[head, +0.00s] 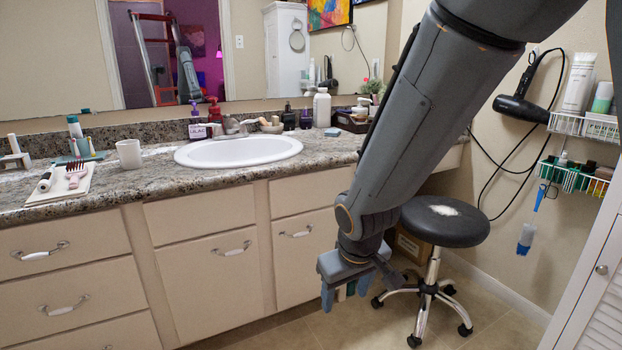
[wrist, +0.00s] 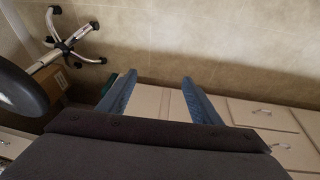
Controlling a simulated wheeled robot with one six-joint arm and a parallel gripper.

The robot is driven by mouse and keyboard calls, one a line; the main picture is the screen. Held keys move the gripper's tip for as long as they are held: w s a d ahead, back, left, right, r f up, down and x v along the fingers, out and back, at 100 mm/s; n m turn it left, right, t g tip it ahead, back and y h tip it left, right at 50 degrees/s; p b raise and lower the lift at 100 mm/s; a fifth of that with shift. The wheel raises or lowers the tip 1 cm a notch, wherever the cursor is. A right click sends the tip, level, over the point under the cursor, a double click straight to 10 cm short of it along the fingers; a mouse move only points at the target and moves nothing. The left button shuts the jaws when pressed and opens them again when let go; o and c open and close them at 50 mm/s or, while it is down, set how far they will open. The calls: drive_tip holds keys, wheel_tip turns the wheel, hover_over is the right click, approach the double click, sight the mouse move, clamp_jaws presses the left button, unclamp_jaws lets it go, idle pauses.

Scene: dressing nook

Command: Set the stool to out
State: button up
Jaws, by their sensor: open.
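The stool (head: 445,222) has a round black seat with a whitish patch on top, a chrome post and a wheeled star base. It stands upright on the tiled floor at the right, partly under the counter's right end. In the wrist view, the stool's base (wrist: 66,43) and seat edge show at the left. My gripper (head: 343,292) is open and empty, pointing down in front of the cabinets, left of the stool and apart from it. Its two blue fingers (wrist: 160,95) show in the wrist view with nothing between them. My arm hides part of the counter behind it.
A cardboard box (head: 412,246) sits behind the stool. The granite counter (head: 120,185) with a sink and cream cabinets (head: 210,270) runs along the left and middle. A white louvered door (head: 600,290) stands at the right. Floor around the stool's front looks clear.

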drive_tip(key=s+a+r+n+g, duration=0.1)
drive_tip(key=s+a+r+g, duration=0.15)
drive_tip(key=s, duration=0.85)
drive_tip(key=s+a+r+g, duration=0.1)
drive_tip(key=s+a+r, duration=0.15)
drive_tip(key=s, duration=0.85)
drive_tip(key=d+r+m+p, duration=0.6)
drive_tip(key=d+r+p, duration=1.1)
drive_tip(key=r+p, duration=0.4)
drive_tip(key=p, duration=0.4)
drive_tip(key=shift+h+p, duration=0.3)
drive_tip(key=shift+w, duration=0.1)
drive_tip(key=shift+w, duration=0.75)
